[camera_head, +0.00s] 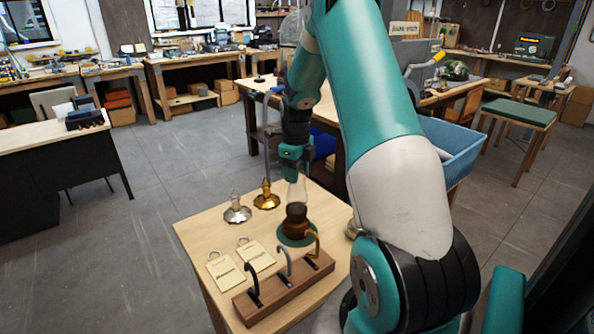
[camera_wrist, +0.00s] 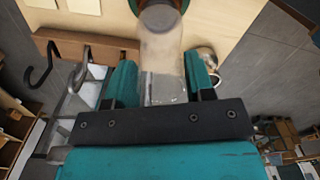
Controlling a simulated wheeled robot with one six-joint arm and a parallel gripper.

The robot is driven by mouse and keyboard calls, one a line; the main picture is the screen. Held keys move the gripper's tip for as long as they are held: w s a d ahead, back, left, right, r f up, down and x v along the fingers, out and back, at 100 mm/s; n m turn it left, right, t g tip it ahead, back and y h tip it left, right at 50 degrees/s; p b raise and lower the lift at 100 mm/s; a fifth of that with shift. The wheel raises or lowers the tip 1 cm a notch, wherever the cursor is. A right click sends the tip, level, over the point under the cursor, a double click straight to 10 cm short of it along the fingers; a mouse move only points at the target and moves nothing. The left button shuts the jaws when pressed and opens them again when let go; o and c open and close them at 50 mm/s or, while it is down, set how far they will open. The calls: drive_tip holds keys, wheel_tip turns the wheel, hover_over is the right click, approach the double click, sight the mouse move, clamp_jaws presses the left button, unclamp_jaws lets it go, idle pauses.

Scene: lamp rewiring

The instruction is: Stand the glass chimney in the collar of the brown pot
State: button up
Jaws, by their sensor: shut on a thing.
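The glass chimney (camera_head: 297,188) is clear and stands about upright over the brown pot (camera_head: 296,222) on the small table. My gripper (camera_head: 293,165) comes down from above and is shut on the chimney's upper part. In the wrist view the chimney (camera_wrist: 160,55) lies between my two teal fingers (camera_wrist: 161,78). Its far end meets the dark round top of the pot (camera_wrist: 160,17). The glass hides the collar, so I cannot tell whether the chimney's lower end is inside it or just above. The pot sits on a round green mat (camera_head: 283,239).
A silver lamp piece (camera_head: 237,210) and a gold one (camera_head: 266,195) stand left of the pot. Two tags (camera_head: 222,272) lie in front of them. A wooden rack (camera_head: 284,287) with three hooks lines the front of the table (camera_head: 190,237). A blue bin (camera_head: 455,150) is behind, right.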

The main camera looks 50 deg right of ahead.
drive_tip(key=o, duration=1.3)
drive_tip(key=shift+c, duration=0.2)
wheel_tip(320, 180, up, 18)
drive_tip(key=b, duration=0.3)
drive_tip(key=shift+f, duration=0.25)
drive_tip(key=s+a+f+n+t+y+b, duration=0.1)
drive_tip(key=a+n, duration=0.9)
drive_tip(key=a, duration=0.2)
drive_tip(key=s+a+f+n, duration=0.1)
drive_tip(key=s+a+n, duration=0.1)
drive_tip(key=a+n, duration=0.9)
drive_tip(key=s+a+f+n+g+y, duration=0.1)
drive_tip(key=s+a+f+n+y, duration=0.2)
drive_tip(key=s+a+n, duration=1.4)
drive_tip(key=a+f+n+b, duration=0.1)
drive_tip(key=n, duration=0.2)
drive_tip(key=shift+s+a+f, duration=0.2)
